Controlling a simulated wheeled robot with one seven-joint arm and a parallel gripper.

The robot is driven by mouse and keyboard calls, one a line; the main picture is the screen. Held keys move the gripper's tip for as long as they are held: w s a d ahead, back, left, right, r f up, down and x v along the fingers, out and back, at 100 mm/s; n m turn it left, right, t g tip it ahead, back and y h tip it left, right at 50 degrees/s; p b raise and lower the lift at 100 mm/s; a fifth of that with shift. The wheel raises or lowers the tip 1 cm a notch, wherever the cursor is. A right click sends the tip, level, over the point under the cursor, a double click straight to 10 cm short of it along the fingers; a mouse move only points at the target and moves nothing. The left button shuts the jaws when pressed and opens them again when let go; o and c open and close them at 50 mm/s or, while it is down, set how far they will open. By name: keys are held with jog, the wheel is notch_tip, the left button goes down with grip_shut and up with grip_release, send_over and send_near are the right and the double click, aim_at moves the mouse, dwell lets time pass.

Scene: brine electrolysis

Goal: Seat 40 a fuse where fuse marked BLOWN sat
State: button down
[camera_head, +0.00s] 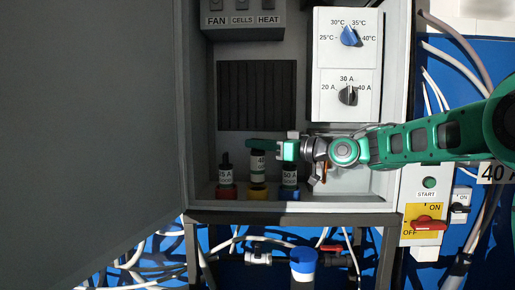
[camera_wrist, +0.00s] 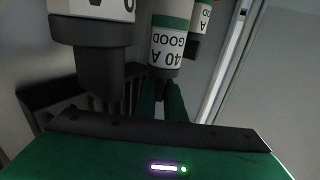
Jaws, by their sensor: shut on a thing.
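The white fuse marked 40 A GOOD (camera_head: 258,166) stands roughly upright above the yellow socket (camera_head: 258,194) in the cabinet, its label higher than its neighbours'. Whether its lower end touches the socket, I cannot tell. My gripper (camera_head: 262,145) is shut on its top from the right. In the wrist view the 40 A fuse (camera_wrist: 170,45) appears upside down, its dark end at my fingers (camera_wrist: 162,98). A fuse that seems marked 25 A (camera_head: 226,178) stands in a red socket to the left; a 50 A fuse (camera_head: 289,177) stands in a blue socket to the right. No BLOWN mark is readable.
The cabinet door (camera_head: 90,110) hangs open at left. Dials for temperature (camera_head: 351,36) and current (camera_head: 347,96) are on the right panel. The START button (camera_head: 429,183) and red-handled ON/OFF switch (camera_head: 428,223) are outside at right. The neighbouring fuses leave little side room.

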jog(key=shift+f, duration=0.65)
dwell(0.8)
jog(key=shift+r, duration=0.2)
dwell(1.1)
jog(key=shift+f, duration=0.2)
jog(key=c, duration=1.8)
grip_release()
jog(key=shift+f, duration=0.1)
jog(key=shift+o, duration=0.2)
jog(key=shift+w+r, duration=0.1)
jog(key=shift+r, duration=0.3)
jog(key=shift+r, duration=0.1)
grip_shut()
jog(key=shift+r, duration=0.1)
